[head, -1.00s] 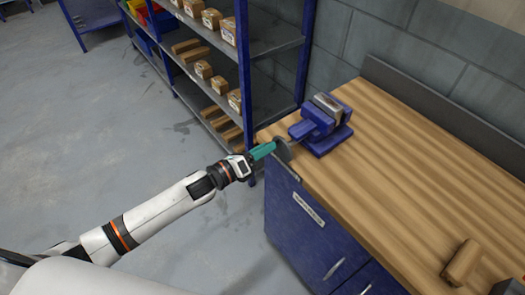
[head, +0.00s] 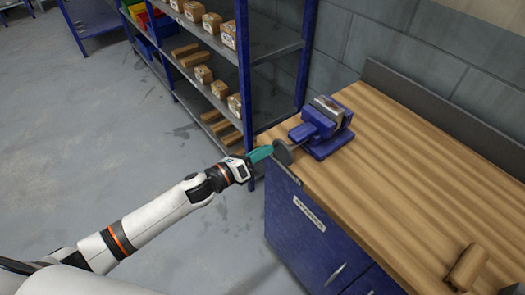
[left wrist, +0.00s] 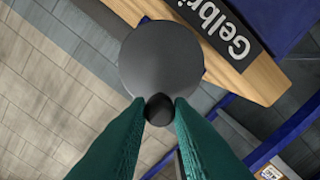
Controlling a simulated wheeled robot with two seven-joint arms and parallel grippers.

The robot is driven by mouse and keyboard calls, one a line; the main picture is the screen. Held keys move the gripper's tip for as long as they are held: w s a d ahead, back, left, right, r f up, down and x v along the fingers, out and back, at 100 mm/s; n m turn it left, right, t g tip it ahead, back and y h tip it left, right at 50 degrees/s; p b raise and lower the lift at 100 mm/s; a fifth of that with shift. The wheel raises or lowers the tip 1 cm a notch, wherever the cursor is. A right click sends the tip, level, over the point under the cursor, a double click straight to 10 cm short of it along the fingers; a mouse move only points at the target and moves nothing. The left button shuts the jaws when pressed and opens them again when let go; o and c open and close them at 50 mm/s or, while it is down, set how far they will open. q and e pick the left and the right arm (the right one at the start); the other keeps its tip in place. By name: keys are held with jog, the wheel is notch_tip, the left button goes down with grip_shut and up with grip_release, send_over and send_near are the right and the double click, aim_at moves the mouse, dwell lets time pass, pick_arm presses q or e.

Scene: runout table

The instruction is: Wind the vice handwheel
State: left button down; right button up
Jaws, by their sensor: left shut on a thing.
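My left gripper (head: 262,153) has teal fingers and reaches the wheel from the left. In the left wrist view its fingertips (left wrist: 159,113) are shut on the knob from both sides. My right gripper is in no view.
The wooden bench top (head: 400,170) is mostly clear, with a brown block (head: 466,267) at the front right. A blue shelf rack (head: 243,70) with small boxes stands behind the left arm. Blue drawers (head: 315,235) lie below the bench top.

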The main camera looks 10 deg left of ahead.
pick_arm(q)
jog(key=shift+f+n, duration=0.15)
jog(key=shift+n, duration=0.25)
jog(key=n, duration=0.3)
jog(key=shift+w+a+f+n, duration=0.2)
jog(key=shift+a+f+n, duration=0.1)
jog(key=shift+f, duration=0.1)
jog(key=shift+p, duration=0.3)
jog(key=shift+w+a+f+n, duration=0.1)
jog(key=shift+f+n, duration=0.15)
jog(key=shift+n, duration=0.6)
jog(key=shift+f+n, duration=0.25)
jog(key=shift+n, duration=0.6)
jog(key=n, duration=0.1)
jog(key=f+n, duration=0.1)
jog(key=n, duration=0.1)
jog(key=shift+p, duration=0.3)
